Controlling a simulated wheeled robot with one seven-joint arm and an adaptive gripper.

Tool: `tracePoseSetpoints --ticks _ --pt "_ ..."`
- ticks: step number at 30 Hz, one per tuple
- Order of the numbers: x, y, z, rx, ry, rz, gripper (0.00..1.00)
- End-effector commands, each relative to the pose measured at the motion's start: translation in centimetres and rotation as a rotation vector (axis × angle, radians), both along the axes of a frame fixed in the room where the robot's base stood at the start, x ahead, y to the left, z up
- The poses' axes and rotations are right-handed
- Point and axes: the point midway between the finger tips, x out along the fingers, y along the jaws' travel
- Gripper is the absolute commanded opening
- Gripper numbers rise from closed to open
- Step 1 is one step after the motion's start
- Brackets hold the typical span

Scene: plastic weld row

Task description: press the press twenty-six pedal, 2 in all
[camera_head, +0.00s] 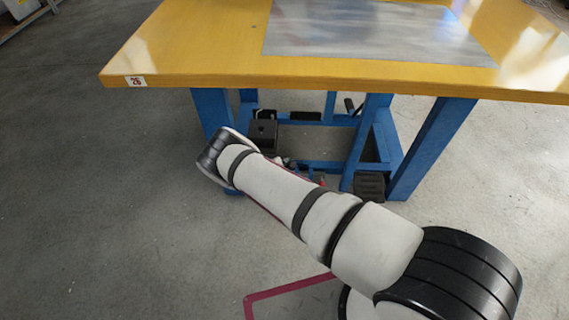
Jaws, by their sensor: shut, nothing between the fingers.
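My white arm reaches from the lower right to the dark wrist joint by the left front leg. My gripper's fingers are not visible; the arm seems to hide them.
A grey metal sheet (370,30) covers the tabletop's middle. Blue legs (432,150) and low crossbars crowd the space under the table. A dark red floor outline (283,289) lies in front, partly behind my arm. The concrete floor (80,190) at the left is clear.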

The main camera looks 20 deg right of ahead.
Motion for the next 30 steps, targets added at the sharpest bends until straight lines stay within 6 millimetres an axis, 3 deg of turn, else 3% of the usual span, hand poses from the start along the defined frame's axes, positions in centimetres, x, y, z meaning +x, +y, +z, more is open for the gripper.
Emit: tracePoseSetpoints --ticks 7,30 --pt "-0.4 0.1 2.1 0.0 0.0 0.0 0.0" --pt "-0.4 0.1 2.0 0.0 -0.001 0.0 0.0"
